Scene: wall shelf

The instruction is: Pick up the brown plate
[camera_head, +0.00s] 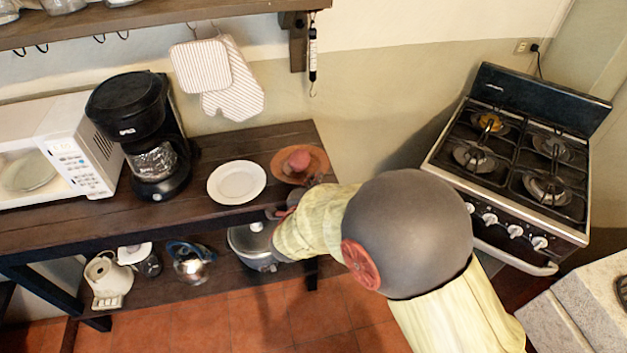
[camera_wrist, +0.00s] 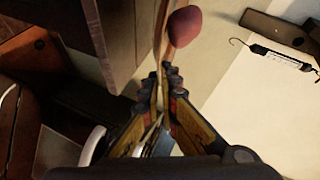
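The brown plate (camera_head: 284,163) is at the right end of the dark wooden table, with a rounded reddish item (camera_head: 299,160) on it. In the wrist view the plate shows edge-on as a thin brown strip (camera_wrist: 160,42), with the reddish item (camera_wrist: 184,26) above it. My gripper (camera_wrist: 161,80) has its fingertips drawn close together on either side of the plate's rim and looks shut on it. In the head view my arm hides most of the gripper at the plate's front edge. I cannot tell whether the plate is clear of the table.
A white plate (camera_head: 237,183) lies just left of the brown plate. A black coffee maker (camera_head: 150,140) and a white microwave (camera_head: 75,150) stand further left. A pot (camera_head: 250,243) and kettle (camera_head: 191,262) sit on the lower shelf. A stove (camera_head: 515,160) stands to the right.

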